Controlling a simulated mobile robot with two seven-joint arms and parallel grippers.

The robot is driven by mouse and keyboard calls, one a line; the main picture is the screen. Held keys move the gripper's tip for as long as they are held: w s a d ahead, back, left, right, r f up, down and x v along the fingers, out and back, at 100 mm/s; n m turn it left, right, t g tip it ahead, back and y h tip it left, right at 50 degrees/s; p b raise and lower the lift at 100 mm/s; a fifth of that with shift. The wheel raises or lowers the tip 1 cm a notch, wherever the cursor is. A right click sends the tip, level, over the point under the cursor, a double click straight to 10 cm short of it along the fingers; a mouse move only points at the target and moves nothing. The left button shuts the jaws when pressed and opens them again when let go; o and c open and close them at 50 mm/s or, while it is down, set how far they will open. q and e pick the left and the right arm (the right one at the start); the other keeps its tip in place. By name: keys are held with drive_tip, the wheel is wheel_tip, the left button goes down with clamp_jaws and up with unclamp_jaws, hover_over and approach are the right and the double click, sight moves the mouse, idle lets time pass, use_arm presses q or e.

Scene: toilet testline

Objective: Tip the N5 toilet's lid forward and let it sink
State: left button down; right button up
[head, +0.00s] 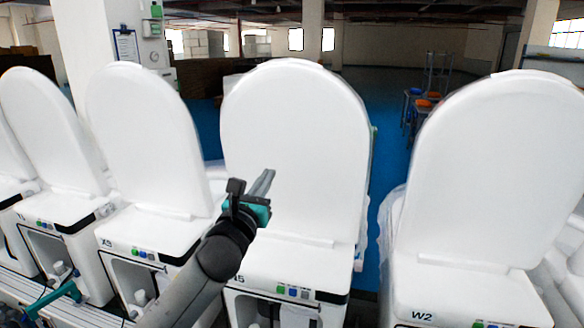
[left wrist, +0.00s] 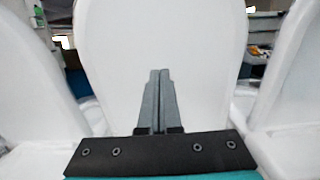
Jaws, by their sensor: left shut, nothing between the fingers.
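The N5 toilet stands in the middle of the head view, its white lid (head: 295,140) raised upright. Its label on the base (head: 290,268) is partly covered by my left arm. My left gripper (head: 266,178) is shut and empty in front of the lower left part of the lid. In the left wrist view the closed fingers (left wrist: 156,85) point up at the broad white lid (left wrist: 150,35). I cannot tell whether the fingertips touch the lid. My right gripper is not in view.
The X3 toilet's raised lid (head: 148,135) stands close on the left, and the W2 toilet's raised lid (head: 495,165) on the right. A gap with blue floor (head: 388,165) lies between N5 and W2. Stools with orange tops (head: 425,102) stand farther back.

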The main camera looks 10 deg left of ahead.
use_arm(q)
drive_tip(key=w+r+b, duration=0.1)
drive_tip(key=w+b, duration=0.1)
drive_tip(key=w, duration=0.6)
drive_tip(key=shift+d+b, duration=0.15)
drive_tip(key=shift+b, duration=0.2)
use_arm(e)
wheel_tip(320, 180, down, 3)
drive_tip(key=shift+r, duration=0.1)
use_arm(q)
drive_tip(key=shift+r, duration=0.1)
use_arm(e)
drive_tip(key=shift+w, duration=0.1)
